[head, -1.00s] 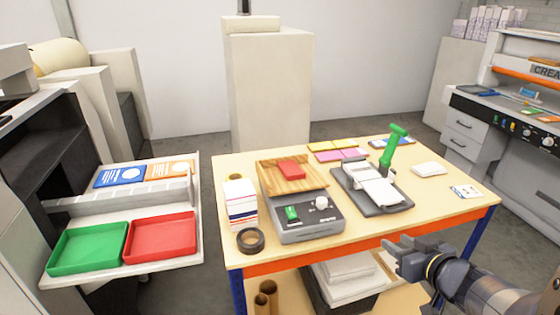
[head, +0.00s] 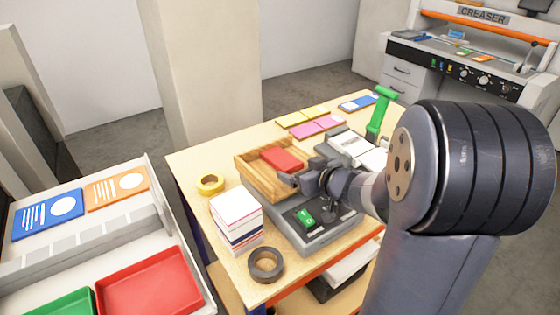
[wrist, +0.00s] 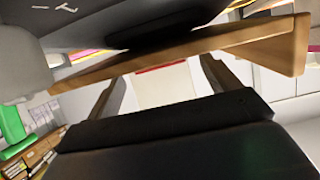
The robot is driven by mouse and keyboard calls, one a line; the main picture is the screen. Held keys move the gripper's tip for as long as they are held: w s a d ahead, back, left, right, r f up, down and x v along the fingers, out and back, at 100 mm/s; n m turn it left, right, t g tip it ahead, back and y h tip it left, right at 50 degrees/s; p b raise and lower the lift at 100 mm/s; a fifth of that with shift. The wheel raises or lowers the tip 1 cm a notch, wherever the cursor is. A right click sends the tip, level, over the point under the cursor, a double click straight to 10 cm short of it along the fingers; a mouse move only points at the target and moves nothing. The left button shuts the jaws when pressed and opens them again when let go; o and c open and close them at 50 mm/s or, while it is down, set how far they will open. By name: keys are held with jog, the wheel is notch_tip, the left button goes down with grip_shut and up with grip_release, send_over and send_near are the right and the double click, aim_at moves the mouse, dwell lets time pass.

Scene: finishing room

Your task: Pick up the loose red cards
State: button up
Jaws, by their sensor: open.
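The red cards (head: 283,158) sit as a small stack in the wooden tray (head: 252,172) on top of the grey machine (head: 310,235). My gripper (head: 289,182) is at the tray's near right edge, close to the cards and apart from them. Its jaws are open. In the wrist view, the two dark fingers of my gripper (wrist: 160,78) are spread, with a pale surface with a red edge between them; I cannot tell what it is. A wooden strip crosses that view above the fingers.
A white card stack (head: 237,212), a dark tape roll (head: 266,264) and a yellow tape roll (head: 211,184) stand left of the machine. The green-handled device (head: 380,112) is behind my arm. A red tray (head: 150,285) and a green tray (head: 62,304) lie at lower left.

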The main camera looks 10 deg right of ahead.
aim_at(294, 167)
jog(key=shift+x, duration=1.55)
jog(key=shift+c, duration=0.2)
